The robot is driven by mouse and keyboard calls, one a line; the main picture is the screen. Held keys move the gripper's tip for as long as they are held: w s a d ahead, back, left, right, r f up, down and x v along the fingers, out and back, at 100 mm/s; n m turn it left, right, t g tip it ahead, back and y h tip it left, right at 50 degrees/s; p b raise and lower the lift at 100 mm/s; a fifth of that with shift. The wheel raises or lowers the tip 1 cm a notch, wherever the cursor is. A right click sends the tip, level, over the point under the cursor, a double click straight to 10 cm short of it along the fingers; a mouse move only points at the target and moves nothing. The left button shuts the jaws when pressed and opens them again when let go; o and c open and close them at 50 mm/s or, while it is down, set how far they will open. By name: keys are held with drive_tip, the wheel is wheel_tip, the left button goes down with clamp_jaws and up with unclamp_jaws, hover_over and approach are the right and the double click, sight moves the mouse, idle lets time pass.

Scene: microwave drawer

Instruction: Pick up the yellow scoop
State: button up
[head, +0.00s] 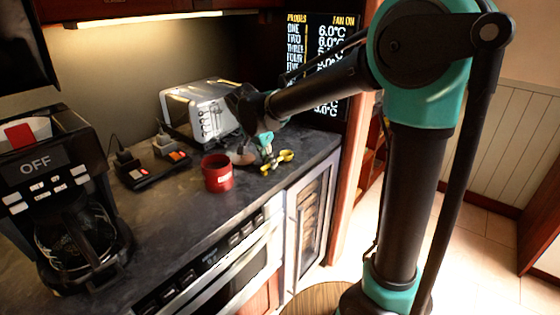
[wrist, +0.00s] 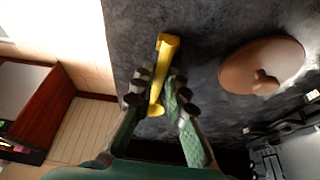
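The yellow scoop (head: 283,158) lies on the dark counter near its right end, beside my gripper (head: 267,150) in the head view. In the wrist view the yellow scoop (wrist: 164,60) points away from me, and its near part lies between the two fingers of my gripper (wrist: 159,82). The fingers are apart, with a gap on the right side of the scoop; the left finger is very close to it. I cannot tell whether it touches. The scoop appears to rest on the counter.
A round brown lid with a knob (wrist: 262,65) lies right of the scoop in the wrist view. In the head view, a red canister (head: 217,174), a silver toaster (head: 200,108) and a coffee maker (head: 55,185) stand on the counter (head: 185,225). The counter's edge is close to the scoop.

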clamp_jaws()
wheel_tip(320, 180, up, 20)
idle(0.5)
idle(0.8)
